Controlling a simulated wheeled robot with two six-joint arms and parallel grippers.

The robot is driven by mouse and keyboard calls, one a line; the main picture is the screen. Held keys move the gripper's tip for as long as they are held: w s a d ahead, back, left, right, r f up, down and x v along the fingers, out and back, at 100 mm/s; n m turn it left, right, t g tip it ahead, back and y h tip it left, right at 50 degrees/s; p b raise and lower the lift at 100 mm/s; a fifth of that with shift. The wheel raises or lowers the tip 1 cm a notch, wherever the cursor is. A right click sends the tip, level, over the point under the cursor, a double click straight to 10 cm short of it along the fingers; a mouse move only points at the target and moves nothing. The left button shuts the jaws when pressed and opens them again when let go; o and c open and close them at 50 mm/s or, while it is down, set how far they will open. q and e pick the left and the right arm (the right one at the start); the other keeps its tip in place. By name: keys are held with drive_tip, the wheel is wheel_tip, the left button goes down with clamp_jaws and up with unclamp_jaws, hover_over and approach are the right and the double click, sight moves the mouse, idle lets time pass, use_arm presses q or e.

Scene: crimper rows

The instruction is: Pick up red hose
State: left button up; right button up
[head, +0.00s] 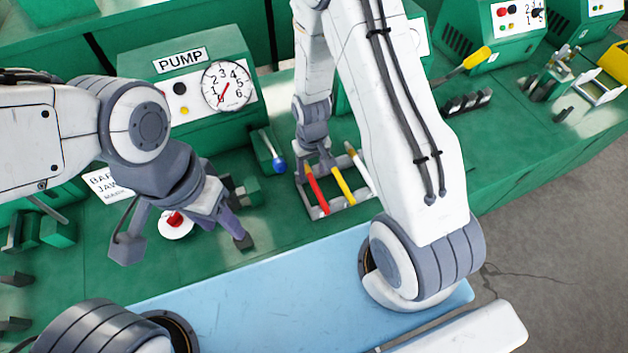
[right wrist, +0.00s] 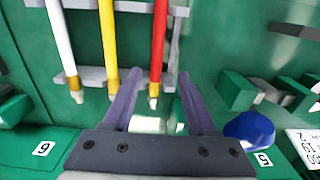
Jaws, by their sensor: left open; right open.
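The red hose (head: 317,190) lies in a grey rack (head: 320,212) on the green bench, at the left of a yellow hose (head: 342,185) and a white hose (head: 359,168). My right gripper (head: 318,163) is over the rack at the red hose's far end. In the right wrist view, the red hose (right wrist: 159,45) runs down toward the gap between the open fingers of my right gripper (right wrist: 156,100). I cannot tell whether they touch it. My left gripper (head: 236,228) is open above the bench, to the left of the rack.
The pump box (head: 130,85) with its gauge stands behind. A blue-knobbed lever (head: 278,163) stands left of the rack and shows as a blue knob (right wrist: 250,130) beside my right gripper. A red button (head: 174,219) is near my left arm. A light-blue surface (head: 270,285) in front is clear.

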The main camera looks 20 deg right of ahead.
sight(313, 181)
drive_tip(key=shift+d+f+p, duration=0.1)
drive_tip(key=shift+f+p, duration=0.35)
drive_tip(key=shift+f, duration=0.35)
drive_tip(key=f, duration=0.4)
drive_tip(key=shift+w+d+p, duration=0.15)
drive_tip(key=shift+w+p, duration=0.15)
clamp_jaws()
